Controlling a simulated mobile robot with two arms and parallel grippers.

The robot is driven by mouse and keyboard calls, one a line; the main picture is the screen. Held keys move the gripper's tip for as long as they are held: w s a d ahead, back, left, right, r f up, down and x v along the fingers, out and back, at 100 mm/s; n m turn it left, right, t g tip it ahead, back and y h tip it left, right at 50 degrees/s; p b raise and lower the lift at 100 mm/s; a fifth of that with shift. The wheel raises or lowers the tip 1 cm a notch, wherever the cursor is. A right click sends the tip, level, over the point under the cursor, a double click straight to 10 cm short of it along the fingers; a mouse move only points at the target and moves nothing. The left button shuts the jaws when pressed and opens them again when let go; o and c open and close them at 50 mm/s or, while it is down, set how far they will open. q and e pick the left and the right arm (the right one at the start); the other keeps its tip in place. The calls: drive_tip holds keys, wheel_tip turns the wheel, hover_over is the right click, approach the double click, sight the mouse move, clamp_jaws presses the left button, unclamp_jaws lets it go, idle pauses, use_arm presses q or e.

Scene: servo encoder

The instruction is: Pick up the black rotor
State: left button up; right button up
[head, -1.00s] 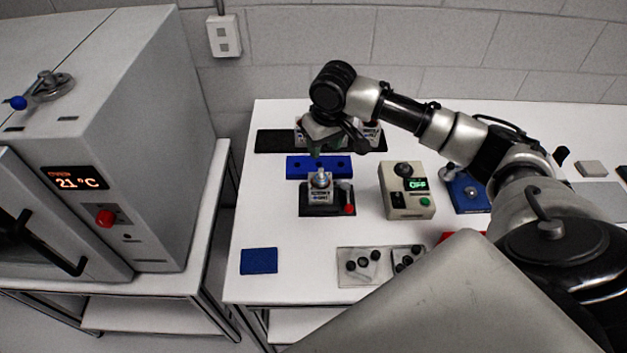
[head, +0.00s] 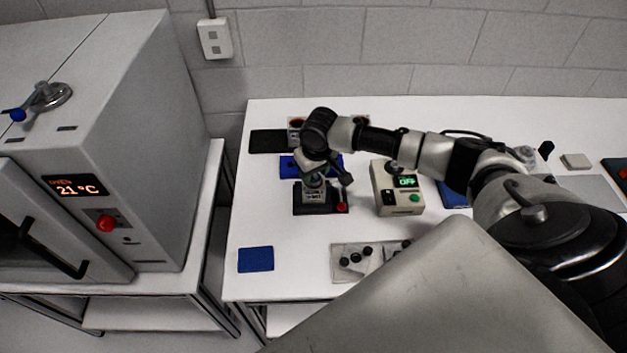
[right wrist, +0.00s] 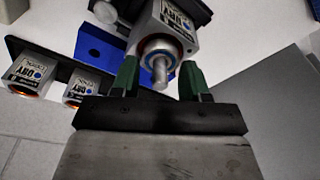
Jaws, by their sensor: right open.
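Several small black round parts sit on a clear plate (head: 338,272) at the table's front in the head view. One black part (head: 344,262) is near the plate's left side; I cannot tell which is the black rotor. My right gripper (right wrist: 159,80) is open, its green fingers on either side of the silver shaft (right wrist: 159,74) of a motor. That motor (head: 314,197) stands in a black fixture (head: 301,209) in the head view, below my right wrist. The gap between fingers and shaft looks empty. My left gripper is not in view.
A blue block (head: 288,166) lies behind the fixture. A beige box with a green display (head: 396,195) stands to its right. A blue mat (head: 256,259) lies front left. More motors (right wrist: 32,75) stand behind. An oven (head: 120,150) is left of the table.

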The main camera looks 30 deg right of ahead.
drive_tip(key=shift+s, duration=0.1)
clamp_jaws()
idle(1.2)
